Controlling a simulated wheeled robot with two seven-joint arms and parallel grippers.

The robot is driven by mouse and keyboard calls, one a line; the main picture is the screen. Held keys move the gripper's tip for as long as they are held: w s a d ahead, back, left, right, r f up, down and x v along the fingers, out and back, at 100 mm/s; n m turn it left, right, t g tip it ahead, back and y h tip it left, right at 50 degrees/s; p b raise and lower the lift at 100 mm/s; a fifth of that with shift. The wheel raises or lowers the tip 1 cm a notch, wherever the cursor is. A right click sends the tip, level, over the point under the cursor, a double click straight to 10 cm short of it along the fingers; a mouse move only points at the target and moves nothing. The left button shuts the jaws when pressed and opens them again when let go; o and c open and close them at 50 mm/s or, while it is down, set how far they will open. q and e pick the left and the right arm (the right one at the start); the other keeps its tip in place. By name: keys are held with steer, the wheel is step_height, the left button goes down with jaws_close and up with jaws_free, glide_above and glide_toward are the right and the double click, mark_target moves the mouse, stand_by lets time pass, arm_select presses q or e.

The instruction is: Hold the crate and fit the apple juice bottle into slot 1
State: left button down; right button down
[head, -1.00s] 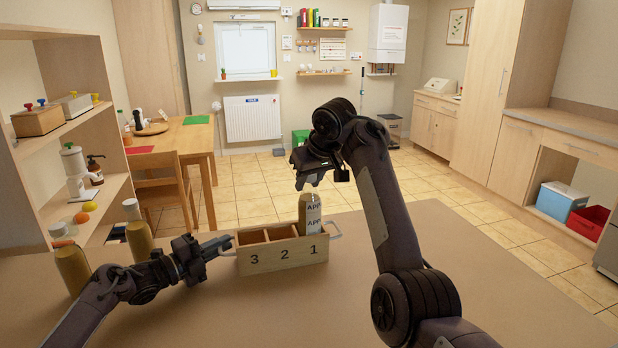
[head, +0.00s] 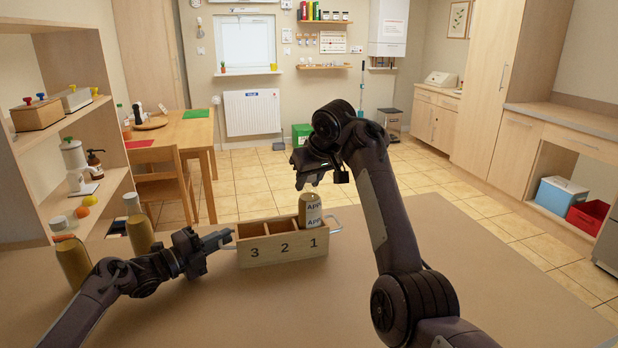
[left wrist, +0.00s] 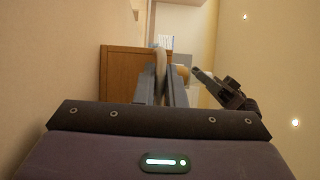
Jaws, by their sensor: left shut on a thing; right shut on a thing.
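The wooden crate (head: 283,255) stands on the table with its numbers 3, 2, 1 from left to right. My left gripper (head: 229,238) is shut on the crate's left handle, which shows between its fingers in the left wrist view (left wrist: 161,72). The apple juice bottle (head: 311,212), brown with a pale label, is at slot 1 at the right end. Its lower part is hidden behind the crate's front wall; I cannot tell how deep it sits. My right gripper (head: 312,184) is above it, shut on its top, which the jaws hide.
Two similar bottles (head: 140,236) (head: 72,262) stand on the table at the left, near my left arm. A shelf unit (head: 105,180) rises beyond them. The table (head: 270,315) in front of the crate is clear. The crate's other two slots look empty.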

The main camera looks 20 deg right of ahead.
arm_select(q)
steer(key=shift+f, duration=0.2)
arm_select(e)
steer(key=shift+f, duration=0.95)
steer(key=c, duration=1)
jaws_free()
steer(key=shift+f, duration=0.1)
step_height(320, 180, up, 10)
steer(key=shift+r, duration=0.1)
arm_select(q)
steer(key=c, duration=1.4)
jaws_free()
steer(key=shift+r, duration=0.1)
steer(key=shift+c, duration=0.2)
steer(key=shift+s+a, duration=0.1)
steer(key=shift+a, duration=0.05)
